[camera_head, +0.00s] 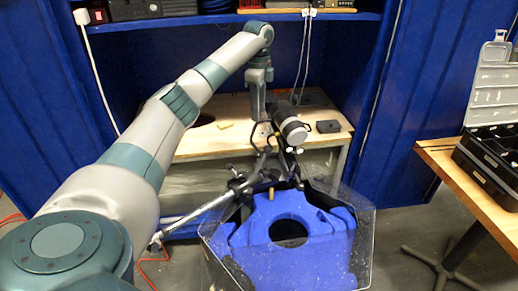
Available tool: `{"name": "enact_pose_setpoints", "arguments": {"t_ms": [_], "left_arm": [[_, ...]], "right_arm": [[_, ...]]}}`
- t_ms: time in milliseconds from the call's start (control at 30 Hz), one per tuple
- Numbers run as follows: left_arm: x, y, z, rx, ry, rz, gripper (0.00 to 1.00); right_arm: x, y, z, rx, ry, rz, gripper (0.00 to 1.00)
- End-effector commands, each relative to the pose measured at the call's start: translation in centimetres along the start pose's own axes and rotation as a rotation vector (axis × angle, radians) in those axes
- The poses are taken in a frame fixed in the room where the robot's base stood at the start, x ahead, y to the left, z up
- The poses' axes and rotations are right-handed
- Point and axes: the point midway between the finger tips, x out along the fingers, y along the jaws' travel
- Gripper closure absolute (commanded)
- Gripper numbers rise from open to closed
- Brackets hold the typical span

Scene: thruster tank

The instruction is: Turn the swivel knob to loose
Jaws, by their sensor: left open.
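My left arm reaches in from the left and bends down over the back edge of the clear-walled tank (362,237). My left gripper (267,143) is at its end, small and dark, with its fingers open above the black clamp hardware (238,187) on the tank's back rim. I cannot make out a swivel knob for certain among the dark parts there, nor whether the fingers touch anything. A blue insert (262,258) with a round dark opening sits in the tank. My right gripper is not in view.
A wooden workbench (222,143) stands behind the tank, with a small black box (328,126) on it. A thin metal rod (190,217) sticks out left of the tank. At right, a wooden table (462,187) holds an open black case (492,158). Blue curtains line the back.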

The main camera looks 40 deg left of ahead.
Motion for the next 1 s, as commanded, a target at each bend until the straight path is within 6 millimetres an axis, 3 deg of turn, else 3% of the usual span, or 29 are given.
{"name": "enact_pose_setpoints", "arguments": {"t_ms": [367,1000], "left_arm": [[2.5,0.0,0.1,-0.001,-0.002,0.002,0.57],[13.5,0.1,0.0,-0.002,-0.001,0.002,0.57]], "right_arm": [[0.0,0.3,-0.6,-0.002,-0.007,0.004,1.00],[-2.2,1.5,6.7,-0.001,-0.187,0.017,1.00]]}}
